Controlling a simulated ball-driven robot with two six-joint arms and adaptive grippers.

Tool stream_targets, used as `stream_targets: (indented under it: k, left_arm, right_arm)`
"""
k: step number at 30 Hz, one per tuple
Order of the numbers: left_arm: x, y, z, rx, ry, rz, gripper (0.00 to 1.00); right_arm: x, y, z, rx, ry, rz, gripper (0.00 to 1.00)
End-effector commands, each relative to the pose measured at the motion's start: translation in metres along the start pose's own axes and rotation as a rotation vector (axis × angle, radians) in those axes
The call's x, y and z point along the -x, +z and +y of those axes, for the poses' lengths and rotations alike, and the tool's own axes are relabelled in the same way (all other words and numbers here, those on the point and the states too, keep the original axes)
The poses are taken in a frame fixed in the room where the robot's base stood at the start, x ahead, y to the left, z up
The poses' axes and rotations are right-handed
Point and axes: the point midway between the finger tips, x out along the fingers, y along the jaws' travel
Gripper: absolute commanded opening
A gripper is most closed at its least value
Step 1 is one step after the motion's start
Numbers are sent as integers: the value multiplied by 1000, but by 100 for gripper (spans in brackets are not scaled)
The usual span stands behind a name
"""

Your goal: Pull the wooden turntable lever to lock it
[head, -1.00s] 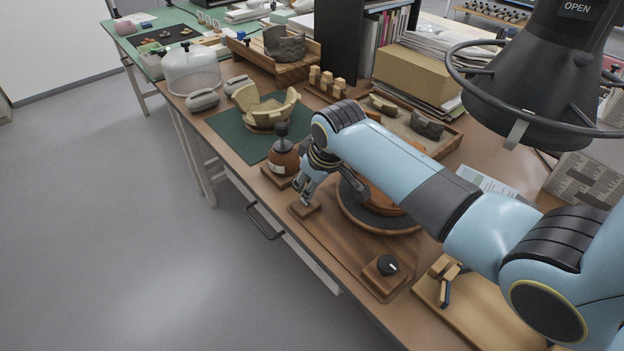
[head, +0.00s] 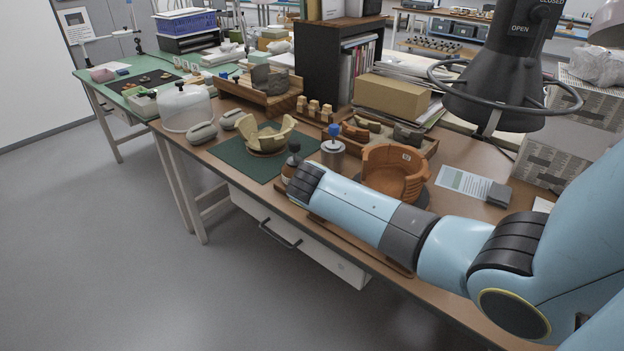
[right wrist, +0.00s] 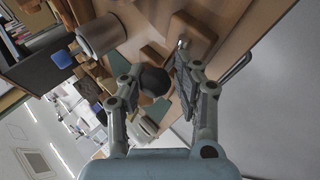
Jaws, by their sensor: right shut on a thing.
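My right gripper (right wrist: 157,85) shows in the right wrist view, its two fingers either side of a dark rounded knob (right wrist: 154,80). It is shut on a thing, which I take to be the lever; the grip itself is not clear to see. In the head view my right forearm hides the gripper and the lever. My left gripper is in neither view.
A metal canister with a blue knob (head: 333,152) stands behind my wrist, and a dark-capped item (head: 294,147) beside it. A pale broken bowl (head: 266,140) sits on a green mat (head: 232,158). A large dark lamp-like hood (head: 500,90) hangs at right. The table's front edge runs close below my arm.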

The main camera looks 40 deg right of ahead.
Motion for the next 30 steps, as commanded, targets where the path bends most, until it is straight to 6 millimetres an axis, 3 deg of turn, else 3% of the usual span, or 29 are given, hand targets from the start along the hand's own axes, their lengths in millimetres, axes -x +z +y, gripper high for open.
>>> stream_targets:
  k: [1,5,13,29,30]
  left_arm:
    - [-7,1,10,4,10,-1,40]
    - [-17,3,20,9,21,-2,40]
    - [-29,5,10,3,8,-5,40]
    - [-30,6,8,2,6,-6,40]
    - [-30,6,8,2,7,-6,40]
  right_arm:
    - [-1,-4,8,17,53,4,0]
    - [0,-6,4,48,122,-9,0]
    - [3,-7,2,87,208,-27,0]
    - [5,-7,3,99,230,-33,0]
    - [5,-7,3,99,230,-33,38]
